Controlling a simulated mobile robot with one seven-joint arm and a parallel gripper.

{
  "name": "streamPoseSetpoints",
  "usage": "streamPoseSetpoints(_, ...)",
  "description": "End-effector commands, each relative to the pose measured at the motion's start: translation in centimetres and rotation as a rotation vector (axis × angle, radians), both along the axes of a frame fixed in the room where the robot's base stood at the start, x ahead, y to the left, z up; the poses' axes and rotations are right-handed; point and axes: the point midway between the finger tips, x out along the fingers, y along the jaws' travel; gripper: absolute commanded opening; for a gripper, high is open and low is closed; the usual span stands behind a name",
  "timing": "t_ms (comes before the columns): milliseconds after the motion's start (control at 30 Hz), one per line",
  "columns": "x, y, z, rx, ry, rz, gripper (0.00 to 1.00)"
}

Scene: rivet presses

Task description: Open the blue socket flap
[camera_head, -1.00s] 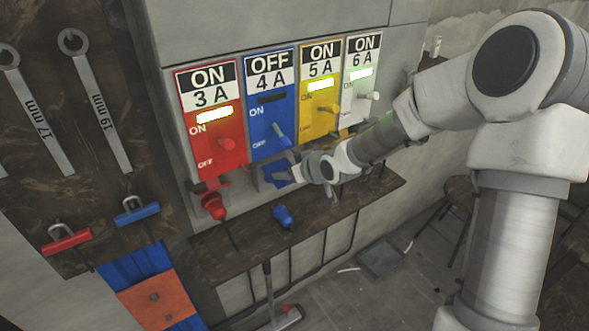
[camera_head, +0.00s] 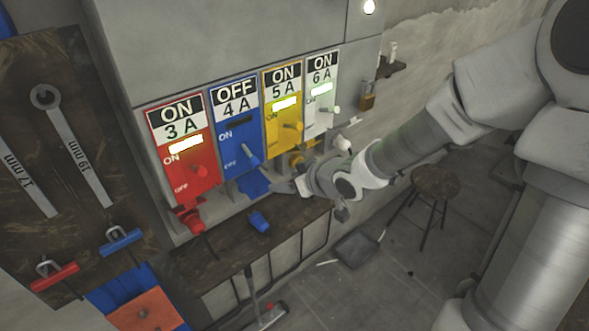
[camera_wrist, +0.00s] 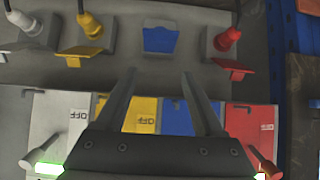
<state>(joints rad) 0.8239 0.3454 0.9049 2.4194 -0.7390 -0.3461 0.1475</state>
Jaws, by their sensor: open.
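The blue socket flap (camera_head: 254,186) is under the blue 4 A panel (camera_head: 236,130). In the wrist view, which shows the panel upside down, the blue flap (camera_wrist: 160,40) lies flat over its socket and looks shut. My gripper (camera_head: 284,182) is just right of the flap in the head view. In the wrist view my gripper (camera_wrist: 160,75) is open and empty, its two fingers pointing toward the flap, which shows beyond and between the tips. They look apart from it, though the depth gap is hard to tell.
A red plug (camera_wrist: 228,38) and a yellow plug (camera_wrist: 90,25) sit in sockets on either side, with their flaps sticking out. A loose blue plug (camera_head: 259,221) lies on the wooden shelf (camera_head: 230,240) below. A stool (camera_head: 435,182) stands at the right.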

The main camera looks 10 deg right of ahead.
Motion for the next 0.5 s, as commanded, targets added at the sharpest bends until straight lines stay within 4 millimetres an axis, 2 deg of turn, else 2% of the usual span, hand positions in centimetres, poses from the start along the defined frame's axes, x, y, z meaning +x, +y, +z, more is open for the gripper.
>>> streamPoseSetpoints(33,-0.4,-0.4,0.9,-0.001,-0.001,-0.002,0.70)
streamPoseSetpoints(133,-1.1,-0.9,1.4,-0.001,-0.001,-0.003,0.70)
streamPoseSetpoints(500,-1.8,-1.2,1.7,0.001,0.000,0.001,0.70)
